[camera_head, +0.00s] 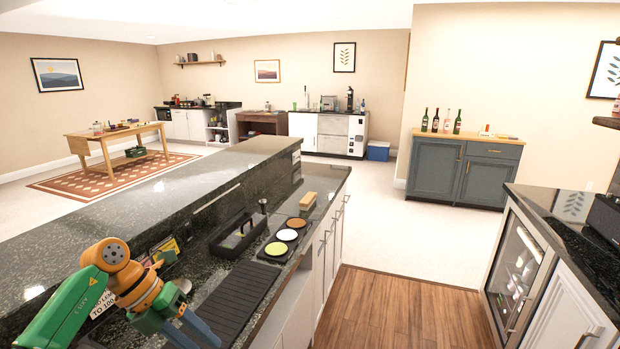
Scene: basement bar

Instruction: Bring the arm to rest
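My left arm (112,282), green and orange, comes in from the lower left and is bent over the dark granite bar counter (150,215). My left gripper (196,328) is at the bottom, in front of a black ribbed mat (240,292). Its fingertips are small and partly cut off or overlapped, so I cannot tell whether it is open or shut. I see nothing clearly held in it. My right arm and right gripper are not in view.
A black caddy (238,236), a metal tamper-like tool (263,206), a tray with several coloured coasters (287,235) and a wooden block (307,200) stand on the lower counter. A raised ledge runs behind. A glass-door cooler (516,272) stands right; the wooden floor between is clear.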

